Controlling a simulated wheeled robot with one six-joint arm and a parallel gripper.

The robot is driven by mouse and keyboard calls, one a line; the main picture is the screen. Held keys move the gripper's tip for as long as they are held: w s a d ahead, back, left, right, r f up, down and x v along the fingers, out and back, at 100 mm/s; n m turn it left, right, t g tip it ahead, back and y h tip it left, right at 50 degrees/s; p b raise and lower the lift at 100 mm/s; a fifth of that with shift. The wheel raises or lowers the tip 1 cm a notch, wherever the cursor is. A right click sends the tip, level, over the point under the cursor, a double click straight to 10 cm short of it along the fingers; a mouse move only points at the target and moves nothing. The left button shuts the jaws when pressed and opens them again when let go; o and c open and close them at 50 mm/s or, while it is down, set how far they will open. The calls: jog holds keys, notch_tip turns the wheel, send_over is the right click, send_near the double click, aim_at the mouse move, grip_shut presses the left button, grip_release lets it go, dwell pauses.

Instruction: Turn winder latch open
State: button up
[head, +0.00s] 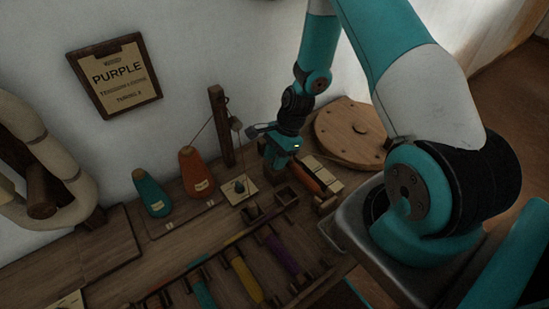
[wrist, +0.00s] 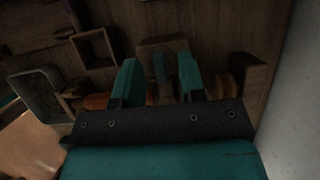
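My gripper (head: 280,163) points down over the winder at the back of the bench, beside an orange bobbin (head: 318,176). In the wrist view my gripper (wrist: 158,70) has its two teal fingers apart. A small dark grey-green upright piece, which looks like the winder latch (wrist: 160,72), stands between them with a gap on each side. The orange bobbin (wrist: 97,101) lies crosswise beneath the fingers and shows on both sides of them. The latch is hidden behind my gripper in the head view. Its exact angle is hard to tell in the dark.
A small open wooden box (head: 286,195) sits just in front of the winder. A wooden post (head: 222,125) and orange (head: 195,172) and teal (head: 151,193) cones stand left. A round wooden disc (head: 350,132) is right. A rack of coloured bobbins (head: 243,279) lies in front.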

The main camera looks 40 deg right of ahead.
jog(key=shift+f, duration=0.2)
jog(key=shift+c, duration=0.2)
grip_shut()
jog(key=shift+a, duration=0.1)
jog(key=n+g, duration=0.1)
jog(key=n, duration=0.3)
jog(key=shift+n+g+p, duration=0.3)
jog(key=shift+g+p, duration=0.05)
jog(key=shift+g, duration=0.05)
jog(key=n, duration=0.2)
jog(key=n+g+h, duration=0.1)
jog(key=n, duration=0.1)
jog(key=shift+a+n+g, duration=0.1)
jog(key=shift+n+g, duration=0.2)
jog(key=n+h, duration=0.1)
jog(key=n, duration=0.3)
jog(key=shift+n+g+h, duration=0.3)
jog(key=shift+g+h, duration=0.1)
jog(key=shift+a+f+n+h, duration=0.1)
jog(key=shift+n+h, duration=0.7)
jog(key=shift+n, duration=1.3)
